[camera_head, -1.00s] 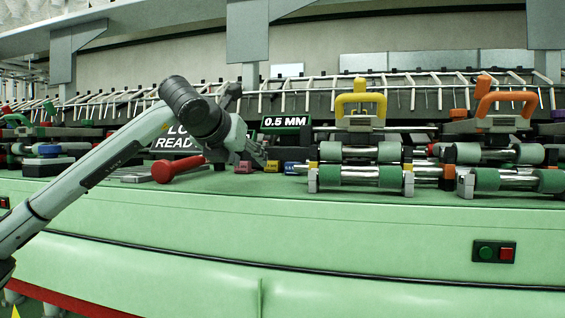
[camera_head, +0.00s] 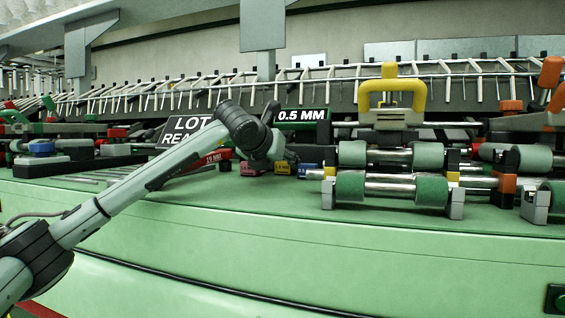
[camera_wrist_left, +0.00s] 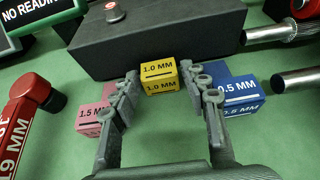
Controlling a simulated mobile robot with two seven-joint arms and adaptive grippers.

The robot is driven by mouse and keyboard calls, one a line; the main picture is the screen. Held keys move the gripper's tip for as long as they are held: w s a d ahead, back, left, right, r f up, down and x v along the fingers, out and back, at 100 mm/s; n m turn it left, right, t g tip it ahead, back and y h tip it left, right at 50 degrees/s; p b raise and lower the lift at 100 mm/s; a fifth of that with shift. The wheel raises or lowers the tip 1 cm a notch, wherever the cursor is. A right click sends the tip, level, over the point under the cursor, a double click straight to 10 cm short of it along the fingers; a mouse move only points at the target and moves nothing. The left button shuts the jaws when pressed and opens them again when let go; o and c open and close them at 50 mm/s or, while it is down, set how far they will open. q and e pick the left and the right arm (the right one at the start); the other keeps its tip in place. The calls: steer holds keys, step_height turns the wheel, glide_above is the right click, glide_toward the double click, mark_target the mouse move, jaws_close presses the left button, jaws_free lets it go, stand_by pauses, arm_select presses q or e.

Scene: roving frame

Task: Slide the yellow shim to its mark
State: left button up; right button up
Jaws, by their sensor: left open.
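The yellow shim (camera_wrist_left: 158,78) is a small block labelled 1.0 MM, on the green bench against a dark box. In the head view it (camera_head: 282,167) shows small beside my wrist. My left gripper (camera_wrist_left: 163,96) is open, with one finger on each side of the yellow shim's near end; I cannot tell if they touch it. In the head view my left gripper (camera_head: 280,153) comes down over the shims, its fingers hard to make out. A pink 1.5 MM shim (camera_wrist_left: 93,120) lies left and a blue 0.5 MM shim (camera_wrist_left: 240,95) right. I cannot make out the mark.
The dark box (camera_wrist_left: 155,35) has a red button on top. A red tool (camera_wrist_left: 32,95) lies left. A 0.5 MM sign (camera_head: 302,115) stands behind the shims. Roller fixtures (camera_head: 392,188) with metal bars stand close on the right. The bench front (camera_head: 330,235) is clear.

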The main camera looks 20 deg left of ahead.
arm_select(q)
steer(key=shift+w+f, duration=0.15)
steer(key=shift+w, duration=0.2)
arm_select(e)
steer(key=shift+f, duration=0.15)
arm_select(q)
jaws_close()
steer(key=shift+s+f+b, duration=0.15)
steer(key=shift+s+b, duration=0.15)
steer(key=shift+b, duration=0.05)
steer(key=s+b, duration=0.3)
steer(key=s, duration=0.1)
steer(key=shift+c, duration=0.8)
jaws_free()
steer(key=shift+o, duration=0.8)
steer(key=shift+s+a, duration=0.1)
steer(key=shift+s, duration=0.1)
arm_select(e)
steer(key=w+a+r+t+y, duration=0.1)
steer(key=w+a+r+t, duration=0.2)
steer(key=r, duration=0.4)
steer(key=shift+w+a+n, duration=0.3)
steer(key=shift+w+a, duration=0.15)
